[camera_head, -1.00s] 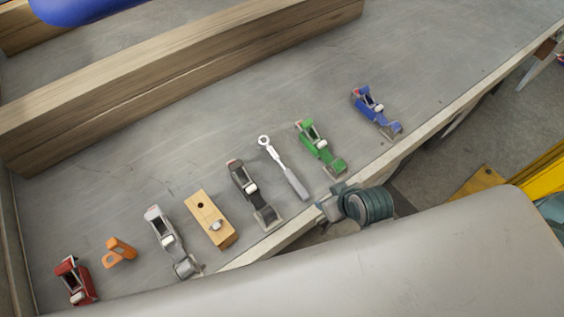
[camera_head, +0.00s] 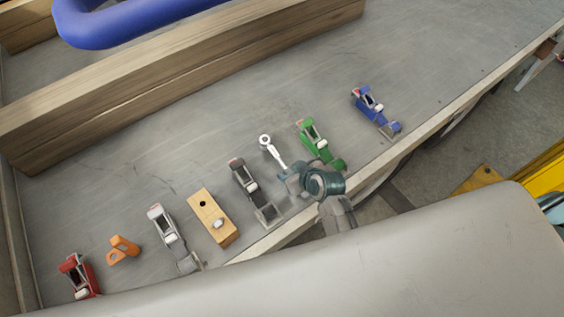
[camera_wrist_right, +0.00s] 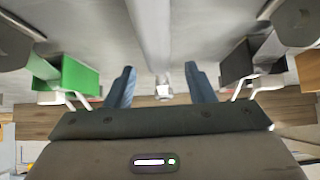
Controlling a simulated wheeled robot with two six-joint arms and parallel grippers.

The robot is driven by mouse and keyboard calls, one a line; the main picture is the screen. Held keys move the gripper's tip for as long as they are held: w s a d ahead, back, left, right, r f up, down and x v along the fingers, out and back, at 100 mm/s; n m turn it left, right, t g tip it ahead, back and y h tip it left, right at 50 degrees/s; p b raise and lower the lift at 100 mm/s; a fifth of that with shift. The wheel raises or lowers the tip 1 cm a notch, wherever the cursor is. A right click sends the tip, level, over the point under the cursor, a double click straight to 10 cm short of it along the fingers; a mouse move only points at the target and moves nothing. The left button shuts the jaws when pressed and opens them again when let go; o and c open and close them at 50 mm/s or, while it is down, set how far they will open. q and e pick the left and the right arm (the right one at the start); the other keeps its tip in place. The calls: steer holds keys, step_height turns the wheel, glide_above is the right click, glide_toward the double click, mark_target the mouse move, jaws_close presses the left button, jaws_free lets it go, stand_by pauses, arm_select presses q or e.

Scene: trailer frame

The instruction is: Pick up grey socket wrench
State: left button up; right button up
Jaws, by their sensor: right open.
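The grey socket wrench (camera_head: 274,155) lies on the grey trailer bed, its silver ring head toward the boards and its grey handle toward the near edge. My right gripper (camera_head: 290,178) is over the handle end and hides most of it in the head view. In the right wrist view, the wrench (camera_wrist_right: 150,30) runs down the middle, lined up with the gap between the two blue-grey fingers of my right gripper (camera_wrist_right: 162,88). The fingers are open and apart on either side of its line. Whether they reach down around the handle I cannot tell. My left gripper is not in view.
A green hand plane (camera_head: 318,142) lies close right of the wrench and a dark one (camera_head: 243,180) close left. Further off are a blue plane (camera_head: 369,101), a wooden block (camera_head: 208,208), a silver plane (camera_head: 164,225), an orange piece (camera_head: 122,248) and a red plane (camera_head: 75,271). Timber beams (camera_head: 180,75) stand behind.

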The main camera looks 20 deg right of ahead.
mark_target(289, 171)
steer(key=shift+x, duration=1.5)
steer(key=shift+c, duration=0.2)
jaws_close()
steer(key=shift+r, duration=0.1)
